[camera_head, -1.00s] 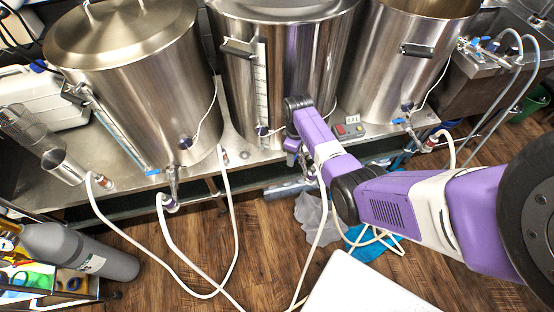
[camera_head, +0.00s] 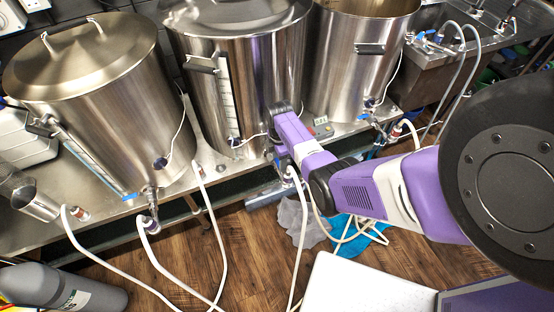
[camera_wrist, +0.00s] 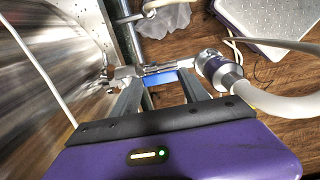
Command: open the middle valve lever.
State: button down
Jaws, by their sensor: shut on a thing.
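The middle kettle (camera_head: 245,90) is a tall steel pot on the steel bench, and it also fills the left of the wrist view (camera_wrist: 40,80). Its valve has a blue lever (camera_wrist: 165,78) beside the steel valve body, with a hose coupling (camera_wrist: 215,70) at the right end. My gripper (camera_wrist: 160,84) is shut on the blue lever, with one finger on each side of it. In the head view my purple wrist hides most of the valve and the lever, so the lever's exact angle is hard to tell.
The left kettle (camera_head: 100,90) and right kettle (camera_head: 340,60) flank the middle one. A white hose (camera_head: 294,240) drops from the middle valve, and its thick end (camera_wrist: 285,106) lies close to my right finger.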

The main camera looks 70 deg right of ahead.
dwell(0.4)
jog(key=c, duration=0.6)
grip_release()
jog(key=shift+o, duration=0.2)
notch_tip(320, 180, up, 8)
jog(key=shift+p, duration=0.35)
jog(key=shift+f, duration=0.1)
